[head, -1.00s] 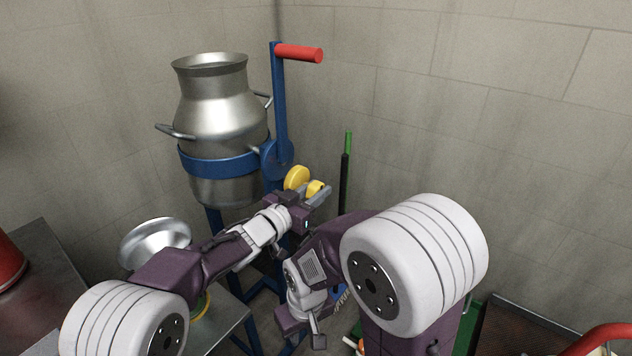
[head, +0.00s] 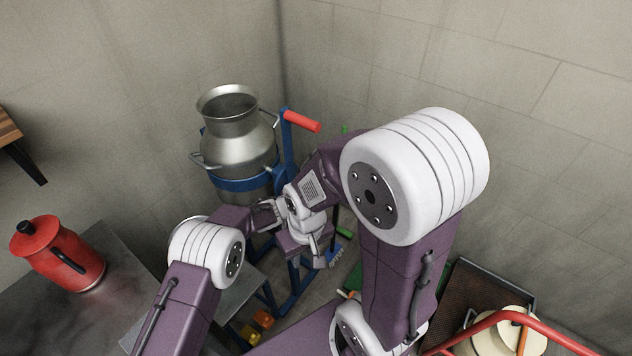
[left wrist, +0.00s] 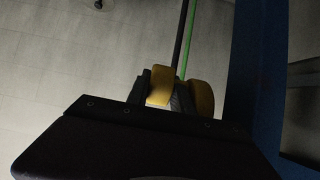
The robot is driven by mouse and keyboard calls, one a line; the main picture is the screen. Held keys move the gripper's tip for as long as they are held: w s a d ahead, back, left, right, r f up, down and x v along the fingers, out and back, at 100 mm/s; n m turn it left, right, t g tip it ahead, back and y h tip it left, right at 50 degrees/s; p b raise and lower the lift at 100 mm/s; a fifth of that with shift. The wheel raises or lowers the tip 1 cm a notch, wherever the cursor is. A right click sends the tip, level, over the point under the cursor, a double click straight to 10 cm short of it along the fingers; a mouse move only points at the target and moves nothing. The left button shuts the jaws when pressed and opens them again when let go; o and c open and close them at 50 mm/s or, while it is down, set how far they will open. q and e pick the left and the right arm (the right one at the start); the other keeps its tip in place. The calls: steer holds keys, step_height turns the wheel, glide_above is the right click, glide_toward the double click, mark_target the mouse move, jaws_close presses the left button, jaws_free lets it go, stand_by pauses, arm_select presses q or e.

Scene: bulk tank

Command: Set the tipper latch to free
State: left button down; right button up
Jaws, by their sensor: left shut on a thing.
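The tipper is a blue frame (head: 290,160) that holds a steel can (head: 237,140) and has a red-handled lever (head: 302,121). In the left wrist view, the yellow latch knob (left wrist: 160,86) sits between the dark fingers of my left gripper (left wrist: 162,94), which is shut on it. A second round yellow part (left wrist: 202,98) is just to the right, beside the blue post (left wrist: 255,70). In the head view the latch and my left fingertips are hidden behind my right arm. My right gripper (head: 318,258) hangs low in front of the frame; its jaw opening is unclear.
A red jug (head: 58,255) stands on the steel table (head: 40,320) at the left. A green-handled broom (head: 343,233) leans behind my right arm. A dark tray (head: 490,290) and a red rail (head: 500,320) are at the lower right. Walls close in the back corner.

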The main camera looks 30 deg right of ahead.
arm_select(q)
steer(key=shift+p, duration=0.85)
arm_select(e)
steer(key=shift+r, duration=1.45)
arm_select(q)
steer(key=c, duration=1.1)
jaws_free()
steer(key=v, duration=0.9)
steer(key=shift+r, duration=0.1)
arm_select(e)
steer(key=shift+f, duration=0.3)
